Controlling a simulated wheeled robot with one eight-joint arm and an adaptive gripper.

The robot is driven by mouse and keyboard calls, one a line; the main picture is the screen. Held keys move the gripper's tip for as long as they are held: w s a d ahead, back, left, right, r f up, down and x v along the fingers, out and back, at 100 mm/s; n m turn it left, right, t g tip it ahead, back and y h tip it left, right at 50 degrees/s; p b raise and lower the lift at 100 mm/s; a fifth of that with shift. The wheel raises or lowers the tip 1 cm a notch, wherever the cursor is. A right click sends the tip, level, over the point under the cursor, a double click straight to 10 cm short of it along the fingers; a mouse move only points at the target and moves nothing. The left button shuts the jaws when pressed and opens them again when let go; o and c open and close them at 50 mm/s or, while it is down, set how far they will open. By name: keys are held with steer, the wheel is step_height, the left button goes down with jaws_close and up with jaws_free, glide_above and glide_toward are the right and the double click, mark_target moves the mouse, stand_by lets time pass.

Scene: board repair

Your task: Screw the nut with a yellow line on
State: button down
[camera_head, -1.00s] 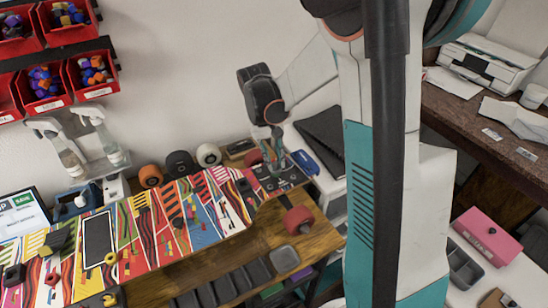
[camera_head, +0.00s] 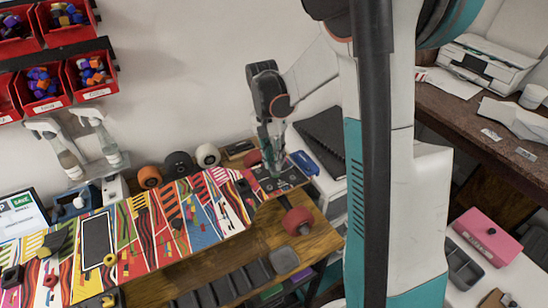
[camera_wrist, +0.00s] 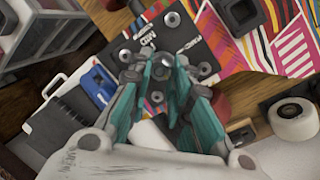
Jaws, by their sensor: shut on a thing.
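My gripper (camera_head: 273,170) points down over the black base plate (camera_head: 290,181) at the right end of the colourful skateboard deck (camera_head: 212,205). In the wrist view its teal fingers (camera_wrist: 165,85) are closed around a small part, which I take to be the nut; the fingers mostly hide it. No yellow line can be made out on it. A round grey bolt end (camera_wrist: 157,97) shows between the fingers. The black plate (camera_wrist: 212,28) has printed marks and several round bolt heads, one (camera_wrist: 172,19) standing clear of the gripper. I cannot tell whether the nut is on a thread.
A red wheel (camera_head: 298,221) sits in front of the plate. Orange (camera_head: 149,177), black (camera_head: 178,164) and white (camera_head: 207,155) wheels stand behind the deck. A blue object (camera_head: 304,163) lies right of the gripper. A row of grey bins (camera_head: 228,287) lies along the front.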

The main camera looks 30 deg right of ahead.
steer(key=m, duration=0.4)
steer(key=shift+d+y, duration=0.15)
steer(key=shift+y, duration=0.25)
steer(key=c, duration=1.4)
jaws_free()
steer(key=c, duration=0.3)
steer(key=shift+r, duration=0.1)
steer(key=p+v, duration=0.5)
steer(key=v, duration=0.2)
steer(key=shift+r, duration=0.2)
